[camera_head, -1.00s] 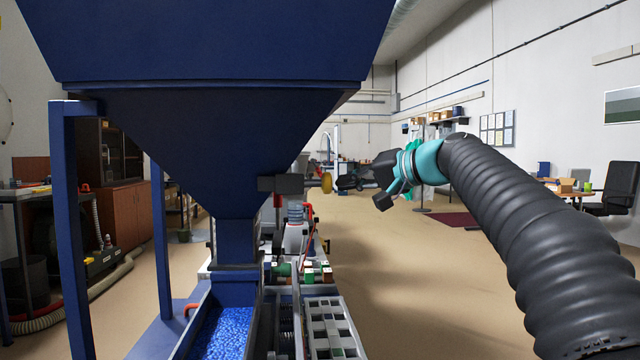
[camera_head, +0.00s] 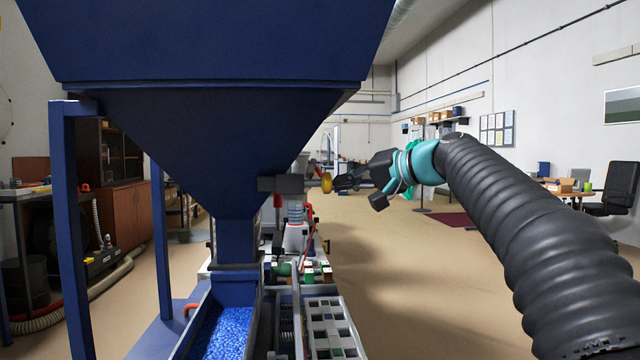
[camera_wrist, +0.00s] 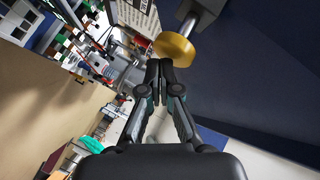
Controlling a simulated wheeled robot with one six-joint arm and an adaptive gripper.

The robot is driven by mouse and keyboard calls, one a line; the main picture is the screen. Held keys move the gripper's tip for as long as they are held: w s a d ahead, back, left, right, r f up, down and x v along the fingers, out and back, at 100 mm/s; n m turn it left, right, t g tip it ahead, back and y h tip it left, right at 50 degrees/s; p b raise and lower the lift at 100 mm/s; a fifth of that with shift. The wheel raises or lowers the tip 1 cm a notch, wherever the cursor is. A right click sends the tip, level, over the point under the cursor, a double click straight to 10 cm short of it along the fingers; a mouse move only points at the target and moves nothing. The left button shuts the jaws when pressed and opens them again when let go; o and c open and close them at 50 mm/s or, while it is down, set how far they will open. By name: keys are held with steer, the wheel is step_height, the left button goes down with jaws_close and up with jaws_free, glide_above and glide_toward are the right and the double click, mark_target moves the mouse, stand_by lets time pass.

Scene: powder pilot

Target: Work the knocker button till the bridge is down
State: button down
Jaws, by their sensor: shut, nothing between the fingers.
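The knocker button is a round yellow disc (camera_head: 326,183) on a short metal stem, beside the lower right of the blue hopper (camera_head: 220,140). In the wrist view the yellow disc (camera_wrist: 176,48) lies just beyond my fingertips, slightly right. My gripper (camera_head: 337,184) is shut and empty, its fingers pointing left at the disc. In the wrist view the shut fingertips (camera_wrist: 159,64) are close to the disc's near edge; I cannot tell whether they touch. The bridge is not visible; the hopper's inside is hidden.
Blue pellets (camera_head: 221,333) lie in the trough under the hopper outlet. A dark bracket block (camera_head: 281,184) sticks out from the hopper beside the button. A machine with a grey slotted rack (camera_head: 331,328) stands below. The floor to the right is open.

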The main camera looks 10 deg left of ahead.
steer(key=shift+s+a, duration=0.2)
steer(key=shift+a, duration=0.45)
steer(key=shift+s+a, duration=0.15)
steer(key=shift+a, duration=0.5)
stand_by(1.4)
steer(key=shift+d, duration=0.1)
stand_by(0.4)
steer(key=shift+w+d, duration=0.3)
steer(key=shift+d, duration=0.65)
steer(key=shift+w+d, duration=0.25)
steer(key=shift+d, duration=0.7)
steer(key=w+d+p, duration=0.1)
steer(key=d, duration=0.4)
steer(key=shift+w+d, duration=0.35)
steer(key=shift+d, duration=0.05)
stand_by(1.2)
